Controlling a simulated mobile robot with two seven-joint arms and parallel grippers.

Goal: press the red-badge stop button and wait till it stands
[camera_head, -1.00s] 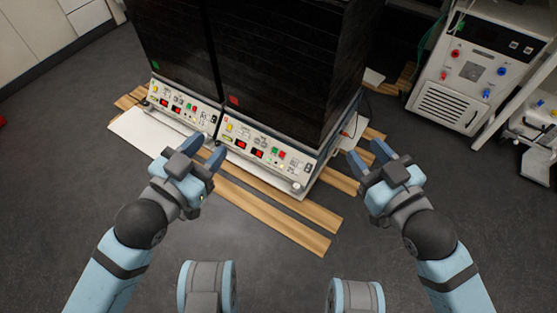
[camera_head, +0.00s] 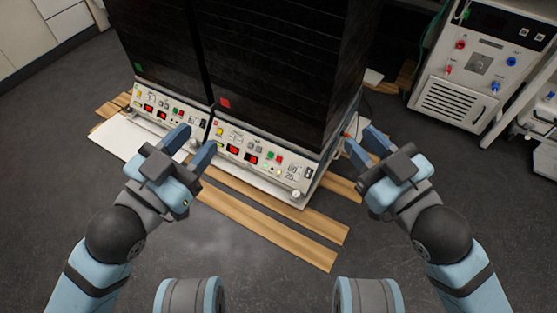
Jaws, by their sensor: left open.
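The red-badge shaker (camera_head: 265,65) is the right one of two tall dark units, with a small red badge (camera_head: 225,103) low on its front. Its pale control panel (camera_head: 232,138) carries red displays, a green button (camera_head: 270,157) and a red button (camera_head: 278,160) near the right end. My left gripper (camera_head: 191,147) is open and empty, in front of the panel's left end and left of the buttons. My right gripper (camera_head: 364,143) is open and empty, right of the shaker's front corner. Neither gripper visibly touches a button. The button labels are too small to read.
The green-badge shaker (camera_head: 160,45) stands close on the left with a similar panel (camera_head: 165,107). Wooden slats (camera_head: 290,232) and a white board (camera_head: 110,140) lie at floor level in front. A white instrument cabinet (camera_head: 470,75) stands at the right. The near floor is clear.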

